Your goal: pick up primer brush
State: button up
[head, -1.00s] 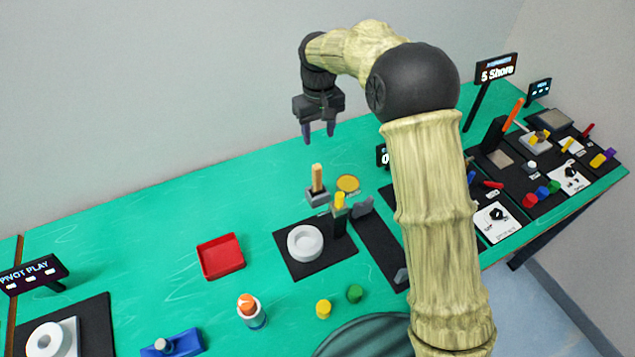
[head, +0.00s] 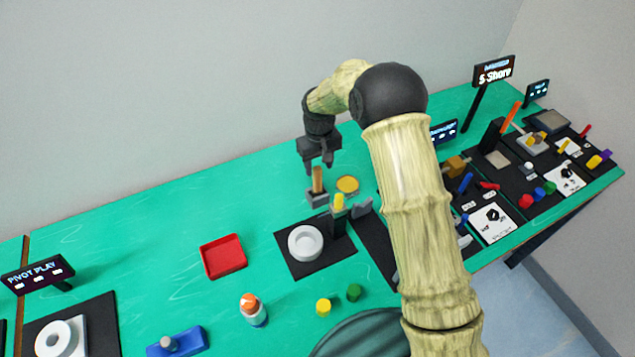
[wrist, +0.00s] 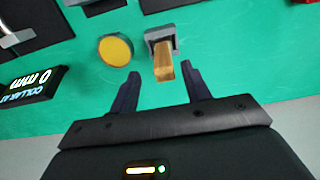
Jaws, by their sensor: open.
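The primer brush (head: 318,180) appears to be the upright one with a tan wooden handle, standing in a small grey holder (head: 317,200) near the back of the green table. In the wrist view the tan handle (wrist: 163,68) points toward the camera from the grey holder (wrist: 161,40). My gripper (head: 319,166) is open and empty, just above the handle's top in the head view. In the wrist view my gripper's fingertips (wrist: 158,74) are spread to either side of the handle's end, apart from it. The brush's lower end is hidden in the holder.
A round yellow-topped tin (head: 347,185) stands right beside the holder. A red tray (head: 223,257) is at left. The table's back left is clear.

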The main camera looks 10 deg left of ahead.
aim_at(317, 179)
jog(key=shift+f, duration=0.55)
jog(key=shift+s+a+f+p, duration=0.1)
jog(key=shift+f+p, duration=0.55)
jog(key=shift+f, duration=0.65)
jog(key=shift+s+a+f+p, duration=0.1)
jog(key=shift+f+p, duration=0.5)
jog(key=shift+f, duration=0.7)
grip_shut()
jog(key=shift+r, duration=0.1)
notch_tip(317, 179, up, 10)
jog(key=b, duration=0.3)
